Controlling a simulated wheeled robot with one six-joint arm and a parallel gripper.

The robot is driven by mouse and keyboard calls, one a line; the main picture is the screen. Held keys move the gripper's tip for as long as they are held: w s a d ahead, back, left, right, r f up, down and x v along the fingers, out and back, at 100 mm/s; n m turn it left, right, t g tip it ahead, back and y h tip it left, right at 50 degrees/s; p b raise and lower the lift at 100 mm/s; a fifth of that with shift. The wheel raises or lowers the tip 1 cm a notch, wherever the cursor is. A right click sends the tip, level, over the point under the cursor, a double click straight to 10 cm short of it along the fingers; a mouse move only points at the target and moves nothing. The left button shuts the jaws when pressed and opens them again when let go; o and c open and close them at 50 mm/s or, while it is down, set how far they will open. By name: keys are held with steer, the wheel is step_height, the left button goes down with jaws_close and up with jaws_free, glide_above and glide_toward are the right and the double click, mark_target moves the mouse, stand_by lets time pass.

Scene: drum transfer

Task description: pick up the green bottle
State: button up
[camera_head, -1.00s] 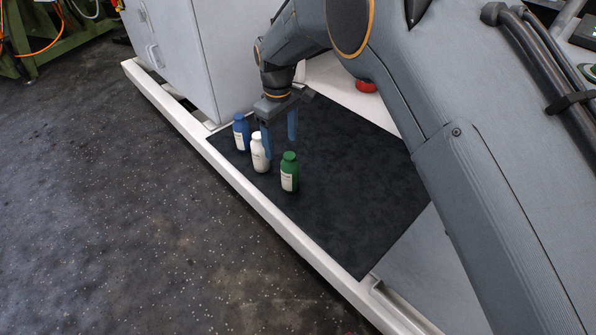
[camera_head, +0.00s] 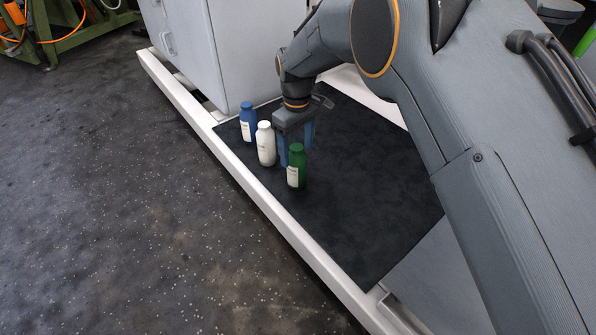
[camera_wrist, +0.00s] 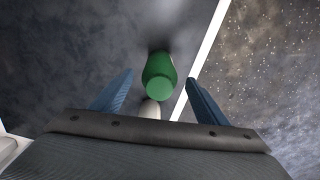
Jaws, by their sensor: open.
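The green bottle (camera_head: 297,166) with a white label stands upright on the dark mat (camera_head: 350,200), nearest of a row of bottles. My gripper (camera_head: 297,148) points down just behind it, partly hidden by it in the head view. In the wrist view the green bottle (camera_wrist: 159,75) shows its cap and lies ahead, between the lines of the two blue fingers of my gripper (camera_wrist: 158,95). The fingers are apart with nothing held. I cannot tell how far the bottle is from the fingertips.
A white bottle (camera_head: 266,145) and a blue bottle (camera_head: 248,122) stand close by at the left. The white bottle also shows near the gripper in the wrist view (camera_wrist: 150,109). A white raised edge (camera_head: 270,222) borders the mat. The mat's right part is clear.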

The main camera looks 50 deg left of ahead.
mark_target(297, 163)
steer(key=shift+f+b, duration=1.7)
steer(key=shift+f, duration=1.45)
steer(key=shift+a, duration=0.1)
steer(key=shift+r, duration=0.1)
steer(key=c, duration=1.5)
steer(key=shift+o, duration=0.2)
